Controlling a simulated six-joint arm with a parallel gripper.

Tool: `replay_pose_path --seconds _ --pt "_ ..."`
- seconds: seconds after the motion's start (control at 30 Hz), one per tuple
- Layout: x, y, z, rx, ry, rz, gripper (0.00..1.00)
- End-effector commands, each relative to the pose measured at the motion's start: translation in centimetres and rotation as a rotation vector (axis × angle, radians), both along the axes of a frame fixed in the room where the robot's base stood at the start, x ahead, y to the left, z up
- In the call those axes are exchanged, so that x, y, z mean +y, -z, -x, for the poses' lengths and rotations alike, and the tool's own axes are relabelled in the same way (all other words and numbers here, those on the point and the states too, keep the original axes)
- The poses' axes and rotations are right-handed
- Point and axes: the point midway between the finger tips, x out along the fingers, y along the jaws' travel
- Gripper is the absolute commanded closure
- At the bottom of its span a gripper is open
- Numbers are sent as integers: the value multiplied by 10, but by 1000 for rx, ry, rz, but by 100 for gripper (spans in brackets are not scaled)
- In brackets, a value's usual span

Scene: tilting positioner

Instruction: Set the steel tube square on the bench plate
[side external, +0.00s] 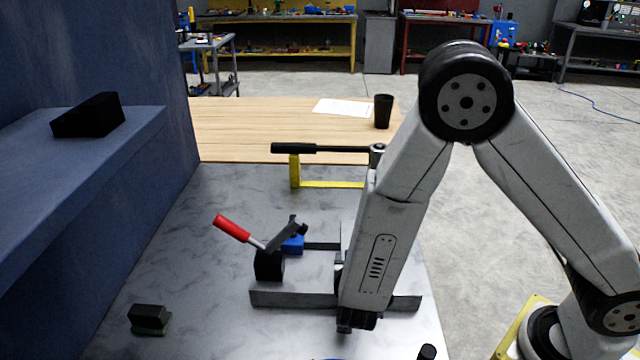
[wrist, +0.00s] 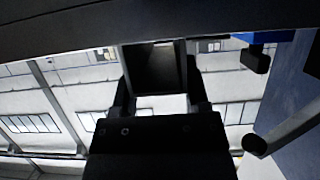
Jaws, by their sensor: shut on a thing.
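In the wrist view, a dark, square-sided piece (wrist: 155,70), which looks like the steel tube, sits between the fingers of my gripper (wrist: 160,100). My gripper is shut on it. In the side view, my gripper (side external: 357,319) is low over the right part of the grey marbled bench plate (side external: 205,275). The tube cannot be made out there, and my arm hides part of that area. Whether the tube touches the plate or stands square cannot be told.
A long grey bar (side external: 300,299) lies across the plate beside my gripper. A toggle clamp with a red handle (side external: 232,228) stands left. A yellow bracket (side external: 296,171) with a black-handled tool (side external: 320,149) is behind. A small dark block (side external: 148,318) sits front left. A blue shelf (side external: 80,165) borders the left.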

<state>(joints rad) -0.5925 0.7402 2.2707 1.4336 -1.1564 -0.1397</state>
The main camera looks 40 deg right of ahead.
Motion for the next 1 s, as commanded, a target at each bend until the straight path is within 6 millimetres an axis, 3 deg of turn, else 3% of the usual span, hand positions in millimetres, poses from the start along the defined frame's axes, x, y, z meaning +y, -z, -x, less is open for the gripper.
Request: replay_pose_path --seconds 0.03,0.13,0.63,1.0 --pt "0 1 0 0 0 0 35" --pt "0 0 0 0 0 0 6" --pt "0 -4 0 -1 -1 -1 6" --pt "24 -17 22 -1 -5 0 6"
